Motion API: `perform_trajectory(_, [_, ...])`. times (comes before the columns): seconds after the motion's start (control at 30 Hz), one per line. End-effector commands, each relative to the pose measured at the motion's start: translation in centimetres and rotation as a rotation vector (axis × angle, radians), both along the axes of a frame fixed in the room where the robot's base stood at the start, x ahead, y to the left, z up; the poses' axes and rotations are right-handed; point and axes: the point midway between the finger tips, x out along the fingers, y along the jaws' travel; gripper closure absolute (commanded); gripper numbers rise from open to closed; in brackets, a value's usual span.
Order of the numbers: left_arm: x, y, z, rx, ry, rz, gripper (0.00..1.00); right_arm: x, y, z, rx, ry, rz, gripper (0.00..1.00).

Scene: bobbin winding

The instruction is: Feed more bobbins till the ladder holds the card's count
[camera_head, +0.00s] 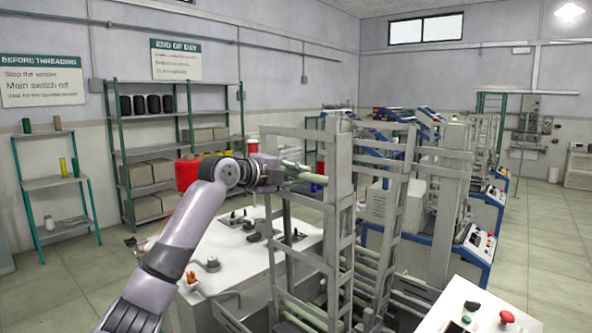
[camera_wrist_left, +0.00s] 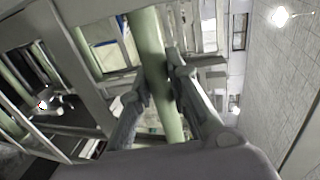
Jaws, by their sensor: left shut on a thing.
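My left gripper (camera_head: 288,173) is shut on a pale green bobbin (camera_head: 313,178), high at the grey ladder frame (camera_head: 341,150). The bobbin lies almost level, its far end close to the ladder's upright. I cannot tell whether it touches the ladder. In the left wrist view the bobbin (camera_wrist_left: 149,40) runs between both fingers of the left gripper (camera_wrist_left: 158,84). More green bobbins (camera_head: 362,268) lie low in the ladder, partly hidden by its bars; I cannot count them. The right gripper is not in view. I cannot make out a count card.
A white-topped table (camera_head: 215,250) with small dark fittings stands left of the ladder. A white control panel with a red button (camera_head: 507,317) is at the front right. Blue-framed machines (camera_head: 470,250) stand behind. Shelves (camera_head: 180,150) line the left wall. The floor at right is clear.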

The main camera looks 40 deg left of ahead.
Motion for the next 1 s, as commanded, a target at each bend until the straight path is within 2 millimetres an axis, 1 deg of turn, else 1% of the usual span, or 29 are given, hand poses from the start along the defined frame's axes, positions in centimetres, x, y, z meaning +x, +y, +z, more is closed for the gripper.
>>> perform_trajectory(0.03, [0.0, 0.0, -0.6, 0.0, -0.001, 0.0, 1.0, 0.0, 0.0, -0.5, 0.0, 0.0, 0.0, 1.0])
perform_trajectory(0.07, [0.0, 0.0, -0.7, 0.0, -0.002, 0.0, 1.0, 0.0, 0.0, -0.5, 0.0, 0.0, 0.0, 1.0])
perform_trajectory(0.37, [0.0, 0.0, -0.7, -0.001, -0.003, -0.001, 1.0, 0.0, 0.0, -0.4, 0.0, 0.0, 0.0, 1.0])
perform_trajectory(0.47, [0.0, 0.0, -1.0, -0.001, -0.002, -0.001, 1.0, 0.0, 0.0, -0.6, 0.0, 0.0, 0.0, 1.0])
perform_trajectory(0.83, [0.2, -0.1, -4.8, 0.0, -0.001, -0.001, 1.0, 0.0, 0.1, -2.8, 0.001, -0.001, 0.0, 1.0])
perform_trajectory(0.9, [0.2, -0.1, -5.1, -0.001, -0.002, -0.001, 1.0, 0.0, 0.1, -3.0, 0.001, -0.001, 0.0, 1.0])
perform_trajectory(1.0, [0.3, -0.1, -5.1, -0.001, -0.002, -0.001, 1.0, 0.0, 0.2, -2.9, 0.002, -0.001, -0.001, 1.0])
